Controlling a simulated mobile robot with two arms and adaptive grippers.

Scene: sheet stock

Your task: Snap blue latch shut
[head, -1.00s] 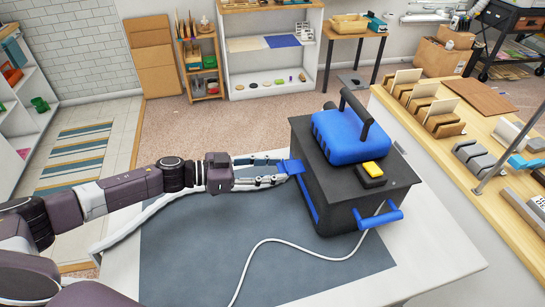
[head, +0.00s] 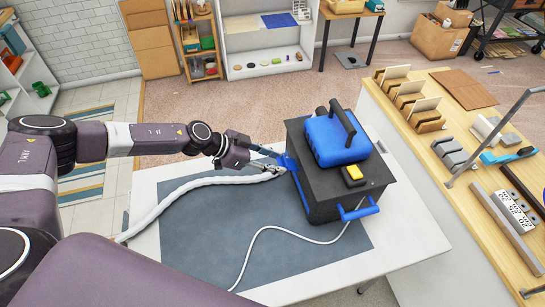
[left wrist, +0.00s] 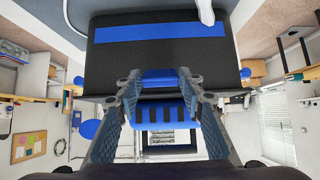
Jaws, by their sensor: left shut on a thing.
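The black box (head: 330,205) stands on the table, with a blue handled unit (head: 338,140) and a yellow block (head: 353,174) on top. The blue latch (head: 288,162) is a small flat piece sticking out from the box's left side, near the top edge. My left gripper (head: 279,168) reaches it from the left and is shut on it. In the left wrist view, blue shows between the two fingers (left wrist: 160,88), against the box's dark side (left wrist: 165,55). The fingers partly hide the latch, so its exact angle is unclear. My right gripper is not in view.
The box stands on a grey mat (head: 215,235) on a white table (head: 400,238). A white cable (head: 262,240) crosses the mat. A blue handle (head: 360,210) sticks out at the box's front. A wooden bench (head: 450,125) with parts stands to the right.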

